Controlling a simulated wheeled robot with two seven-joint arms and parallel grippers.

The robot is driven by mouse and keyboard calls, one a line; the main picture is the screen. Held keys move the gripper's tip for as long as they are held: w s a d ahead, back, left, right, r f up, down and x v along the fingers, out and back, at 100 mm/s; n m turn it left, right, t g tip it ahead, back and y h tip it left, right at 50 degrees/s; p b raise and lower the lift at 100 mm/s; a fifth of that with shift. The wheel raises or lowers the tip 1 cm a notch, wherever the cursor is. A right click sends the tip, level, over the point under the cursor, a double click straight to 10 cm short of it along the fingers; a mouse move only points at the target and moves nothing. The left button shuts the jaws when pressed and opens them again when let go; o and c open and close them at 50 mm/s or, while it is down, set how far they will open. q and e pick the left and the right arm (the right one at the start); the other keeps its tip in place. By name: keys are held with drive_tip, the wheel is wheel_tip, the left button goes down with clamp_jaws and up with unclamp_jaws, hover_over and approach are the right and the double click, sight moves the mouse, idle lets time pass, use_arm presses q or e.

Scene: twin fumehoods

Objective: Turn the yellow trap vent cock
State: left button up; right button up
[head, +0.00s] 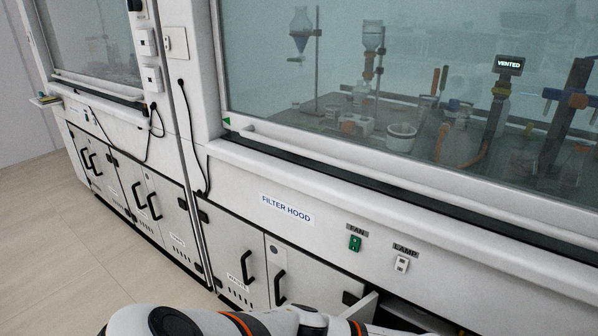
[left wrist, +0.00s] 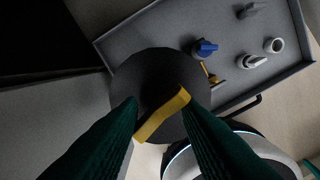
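In the left wrist view the two dark green fingers of my left gripper (left wrist: 158,102) stand apart. A yellow bar (left wrist: 162,115) spans the gap between them, touching both. Behind it is a black round piece (left wrist: 150,68), which overlaps the edge of a drawer; the gripper appears shut on this yellow-barred piece. My left gripper is outside the head view. My right gripper is not seen.
The hood's glass sash (head: 400,60) is down over the glassware. An open grey drawer (left wrist: 125,38) holds a blue-handled fitting (left wrist: 204,48), a small yellow-handled fitting (left wrist: 212,78), a pale ring (left wrist: 274,45) and grey fittings. Fan (head: 355,243) and lamp (head: 402,264) switches are on the front.

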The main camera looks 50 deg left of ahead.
use_arm(q)
drive_tip(key=shift+w+f+n+b, duration=0.15)
drive_tip(key=shift+n+b, duration=0.45)
drive_tip(key=shift+n, duration=0.5)
drive_tip(key=n+b, duration=0.2)
drive_tip(key=b, duration=0.1)
drive_tip(key=shift+f+n+b, duration=0.1)
drive_tip(key=shift+n+b, duration=0.2)
drive_tip(key=shift+n, duration=0.1)
wheel_tip(320, 180, up, 13)
drive_tip(key=p, duration=0.5)
drive_tip(key=s+d+r+m+t+h, duration=0.15)
drive_tip(key=s+d+m+h, duration=0.35)
drive_tip(key=s+d, duration=0.85)
drive_tip(key=s+a+f+t+y+p, duration=0.1)
drive_tip(key=s+a+f+y, duration=0.1)
drive_tip(key=s+a, duration=0.35)
drive_tip(key=s+a+f+t+y+p, duration=0.1)
drive_tip(key=s+a+f+p, duration=0.1)
drive_tip(key=a, duration=0.7)
drive_tip(key=s+a+f+y+p, duration=0.1)
drive_tip(key=s+a+f+p, duration=0.1)
drive_tip(key=f, duration=0.5)
drive_tip(key=s+a+f+g+p, duration=0.1)
drive_tip(key=s+a+f+p, duration=0.2)
drive_tip(key=s+f, duration=0.4)
drive_tip(key=shift+s+a+f+n+y+p, duration=0.2)
drive_tip(key=shift+a+f+n+y+p, duration=0.15)
drive_tip(key=shift+p, duration=0.25)
